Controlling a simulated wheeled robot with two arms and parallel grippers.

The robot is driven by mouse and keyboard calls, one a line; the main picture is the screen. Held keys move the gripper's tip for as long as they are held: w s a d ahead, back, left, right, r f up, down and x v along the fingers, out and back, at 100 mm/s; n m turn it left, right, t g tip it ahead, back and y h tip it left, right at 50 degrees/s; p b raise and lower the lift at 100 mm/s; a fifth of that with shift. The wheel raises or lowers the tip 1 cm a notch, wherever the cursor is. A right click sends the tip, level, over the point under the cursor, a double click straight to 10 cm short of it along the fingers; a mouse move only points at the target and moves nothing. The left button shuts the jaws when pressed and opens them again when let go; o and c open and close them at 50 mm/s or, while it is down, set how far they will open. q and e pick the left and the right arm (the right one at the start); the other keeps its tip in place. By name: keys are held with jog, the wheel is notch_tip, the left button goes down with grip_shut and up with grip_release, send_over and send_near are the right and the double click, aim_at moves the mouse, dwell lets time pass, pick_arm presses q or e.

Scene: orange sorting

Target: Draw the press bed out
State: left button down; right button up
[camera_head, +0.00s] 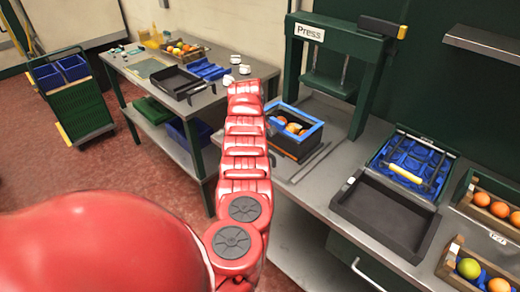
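The green press (375,75) stands on the right-hand counter, with a white "Press" sign (309,32) and a lever with a yellow tip at its top right. A black box with a blue rim (312,133) sits at the press's foot and holds several orange pieces of fruit. A flat grey plate with rails (313,162), which looks like the press bed, lies in front of and beside the box. My red arm reaches up from the bottom centre and ends left of the box. No gripper fingers show; I cannot see whether anything touches the bed.
An empty black tray (437,227) and a blue crate (440,150) stand right of the press. Wooden boxes with fruit (450,262) line the right edge. A side table (195,103) at left holds trays, cups and fruit. A green cart (75,110) stands far left. Red floor lies open between.

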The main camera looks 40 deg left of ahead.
pick_arm(q)
jog(key=shift+s+f, duration=0.15)
jog(key=shift+s, duration=0.05)
jog(key=c, duration=1.1)
grip_release()
jog(key=shift+o, duration=1.4)
jog(key=shift+s, duration=0.15)
jog(key=shift+r, duration=0.4)
jog(key=s+r+b, duration=0.3)
jog(key=r+b, duration=0.1)
jog(key=r, duration=1.2)
jog(key=shift+s+a+r, duration=0.15)
jog(key=shift+a+r, duration=0.05)
jog(key=shift+r, duration=0.05)
